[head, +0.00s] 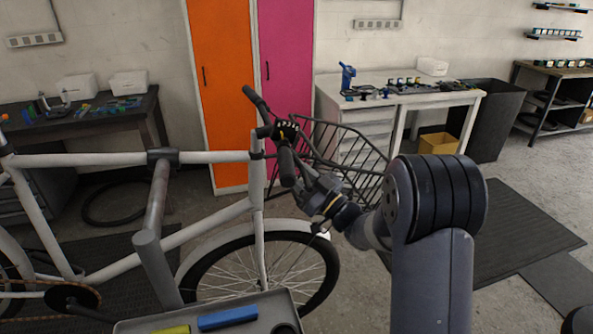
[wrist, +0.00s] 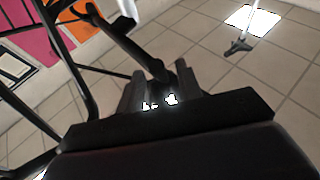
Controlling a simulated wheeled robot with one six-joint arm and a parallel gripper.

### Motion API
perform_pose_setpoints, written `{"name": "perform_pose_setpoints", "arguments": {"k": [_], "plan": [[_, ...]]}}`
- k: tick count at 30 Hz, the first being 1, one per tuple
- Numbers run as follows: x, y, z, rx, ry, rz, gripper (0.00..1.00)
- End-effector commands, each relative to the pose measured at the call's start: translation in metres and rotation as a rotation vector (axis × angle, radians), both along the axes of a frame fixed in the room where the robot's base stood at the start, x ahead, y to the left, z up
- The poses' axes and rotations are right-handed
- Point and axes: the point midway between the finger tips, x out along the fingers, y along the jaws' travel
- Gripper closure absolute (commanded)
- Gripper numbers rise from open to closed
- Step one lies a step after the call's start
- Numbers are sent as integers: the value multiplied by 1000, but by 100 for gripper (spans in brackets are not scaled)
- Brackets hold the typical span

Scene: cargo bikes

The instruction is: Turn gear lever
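A white cargo bike (head: 205,157) stands in the head view, with black handlebars and dark grips. The near grip (head: 287,167) points toward me. My gripper (head: 303,182) is close beside this grip, on its right. I cannot make out the gear lever clearly in the head view. In the wrist view a dark bar (wrist: 128,42) runs down to between my two fingers. The fingers of my gripper (wrist: 160,80) stand apart, one on each side of the bar's end. I cannot tell whether they touch it.
A black wire basket (head: 345,150) is at the bike's front, close behind my gripper. A grey tray (head: 270,303) with a blue item (head: 228,318) is at the bottom. A white workbench (head: 360,112) and orange and pink lockers stand behind. The floor to the right is mostly clear.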

Motion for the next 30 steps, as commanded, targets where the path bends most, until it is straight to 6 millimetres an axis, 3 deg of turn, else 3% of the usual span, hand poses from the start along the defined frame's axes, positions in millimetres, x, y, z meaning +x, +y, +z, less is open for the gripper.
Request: {"name": "perform_pose_setpoints", "arguments": {"k": [3,16,30], "plan": [[0,0,0,0,0,0,66],[0,0,0,0,0,0,100],[0,0,-1,4,1,0,100]]}}
